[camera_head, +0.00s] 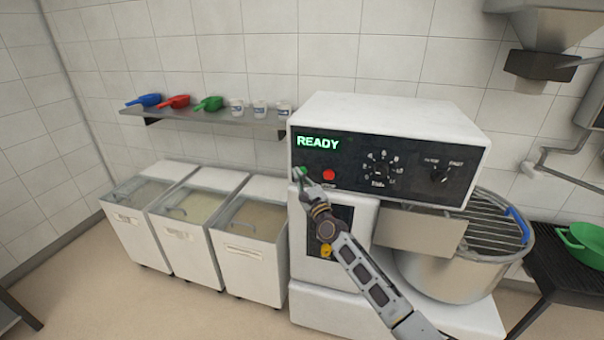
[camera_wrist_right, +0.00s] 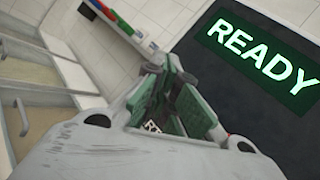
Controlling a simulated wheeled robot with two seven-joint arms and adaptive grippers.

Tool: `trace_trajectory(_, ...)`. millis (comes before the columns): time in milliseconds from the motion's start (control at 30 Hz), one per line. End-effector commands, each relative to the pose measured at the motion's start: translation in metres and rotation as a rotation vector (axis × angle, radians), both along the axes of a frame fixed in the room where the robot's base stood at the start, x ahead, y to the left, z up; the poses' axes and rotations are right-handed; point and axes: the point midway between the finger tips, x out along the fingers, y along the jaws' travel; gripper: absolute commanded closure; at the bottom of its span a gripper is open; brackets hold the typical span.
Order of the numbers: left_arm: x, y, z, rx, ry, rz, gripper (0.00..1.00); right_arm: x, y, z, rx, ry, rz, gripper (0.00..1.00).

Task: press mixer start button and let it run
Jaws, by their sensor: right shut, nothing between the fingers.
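The mixer (camera_head: 400,120) is a large white machine with a dark control panel. Its green display (camera_head: 318,143) reads READY, and the display also fills the upper right of the right wrist view (camera_wrist_right: 262,50). A green button (camera_head: 302,170) sits under the display, with a red button (camera_head: 329,175) to its right. My right gripper (camera_head: 301,178) is shut and empty, its tip at the green button and partly covering it. In the right wrist view my gripper (camera_wrist_right: 172,85) points at the panel; contact cannot be told. My left gripper is not in view.
The steel bowl (camera_head: 450,275) with its wire guard (camera_head: 497,225) is at the mixer's right. Several white ingredient bins (camera_head: 250,255) stand left of it. A shelf (camera_head: 200,119) above holds scoops and cups. A green bowl (camera_head: 585,245) is at far right.

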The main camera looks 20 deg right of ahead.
Motion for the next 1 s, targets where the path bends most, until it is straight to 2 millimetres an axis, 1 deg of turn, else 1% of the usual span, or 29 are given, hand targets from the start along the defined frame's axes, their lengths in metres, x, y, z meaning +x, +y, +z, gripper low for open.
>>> trace_trajectory(300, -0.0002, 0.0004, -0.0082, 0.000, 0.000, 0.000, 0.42, 0.0058, -0.0043, -0.0008, 0.000, 0.000, -0.001, 1.00)
trace_trajectory(1000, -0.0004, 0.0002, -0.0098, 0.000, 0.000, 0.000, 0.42, 0.0078, -0.0054, -0.0001, 0.000, 0.000, 0.000, 1.00)
